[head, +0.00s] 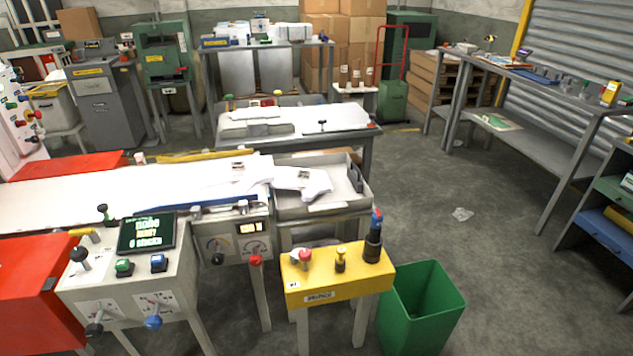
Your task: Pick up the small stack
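A small white stack (302,181), looking like thin glove-shaped sheets, lies at the machine's outlet, partly over a grey tray (345,200). A small dark mark shows on top of it. Its left side meets or overlaps more white film (130,185) on the long machine bed; I cannot tell where one ends. How many sheets it has is too small to tell. Neither of my grippers is in view.
A yellow stand (330,288) with knobs and a dark upright tool stands in front of the tray. A green bin (422,305) is to its right. A control box (130,270) with a lit screen is front left. Behind is a white-topped table (340,118). The right floor is mostly clear.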

